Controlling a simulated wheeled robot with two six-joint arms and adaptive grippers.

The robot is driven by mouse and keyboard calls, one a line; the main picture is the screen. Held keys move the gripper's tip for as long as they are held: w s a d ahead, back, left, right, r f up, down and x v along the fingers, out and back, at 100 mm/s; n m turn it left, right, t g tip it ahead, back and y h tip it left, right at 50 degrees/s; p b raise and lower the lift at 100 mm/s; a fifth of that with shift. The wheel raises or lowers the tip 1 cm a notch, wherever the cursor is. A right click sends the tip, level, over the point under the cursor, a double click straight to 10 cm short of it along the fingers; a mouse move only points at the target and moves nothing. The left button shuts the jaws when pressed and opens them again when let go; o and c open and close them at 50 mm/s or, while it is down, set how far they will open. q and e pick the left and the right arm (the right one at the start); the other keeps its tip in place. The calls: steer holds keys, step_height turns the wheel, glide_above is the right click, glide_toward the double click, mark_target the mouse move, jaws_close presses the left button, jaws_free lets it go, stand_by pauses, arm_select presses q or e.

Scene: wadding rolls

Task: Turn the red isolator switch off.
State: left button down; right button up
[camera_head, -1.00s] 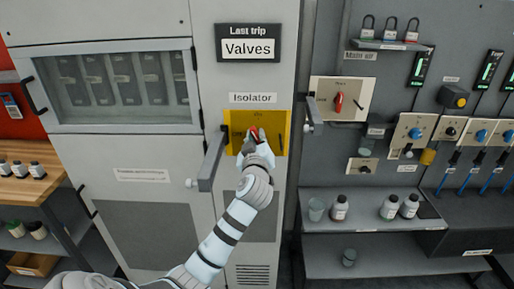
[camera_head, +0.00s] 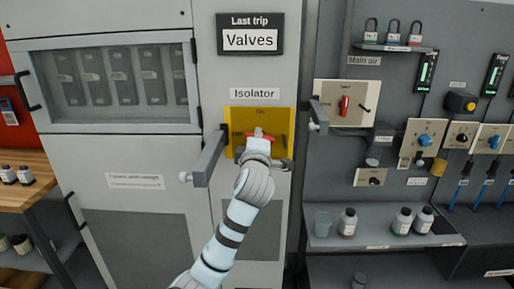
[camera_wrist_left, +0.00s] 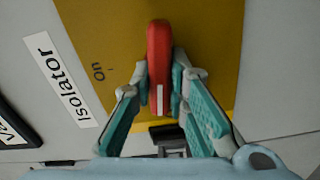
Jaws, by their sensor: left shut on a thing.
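The red isolator switch handle (camera_head: 262,137) sits on a yellow plate (camera_head: 277,117) below the "Isolator" label (camera_head: 254,93). In the head view the handle lies about level, with "On" lettering above it and faint lettering to its left. My left gripper (camera_head: 258,143) reaches it from below and hides part of it. In the left wrist view, the fingers of my left gripper (camera_wrist_left: 160,78) are closed on both sides of the red handle (camera_wrist_left: 159,45). A white mark shows on the handle's lower end there. My right gripper is not in view.
A grey bar handle (camera_head: 208,158) projects from the cabinet just left of the plate. Another grey handle (camera_head: 318,116) projects to the right, beside the main air panel (camera_head: 357,91) with its own red switch. Shelves with jars stand lower right.

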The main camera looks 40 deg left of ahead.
arm_select(q)
steer(key=shift+f+n+b, duration=0.2)
steer(key=shift+n+b, duration=0.6)
steer(key=shift+n, duration=0.2)
steer(key=c, duration=1.6)
jaws_free()
steer(key=shift+s, duration=0.1)
steer(key=shift+o, duration=0.2)
steer(key=shift+r, duration=0.1)
steer(key=v, duration=1.2)
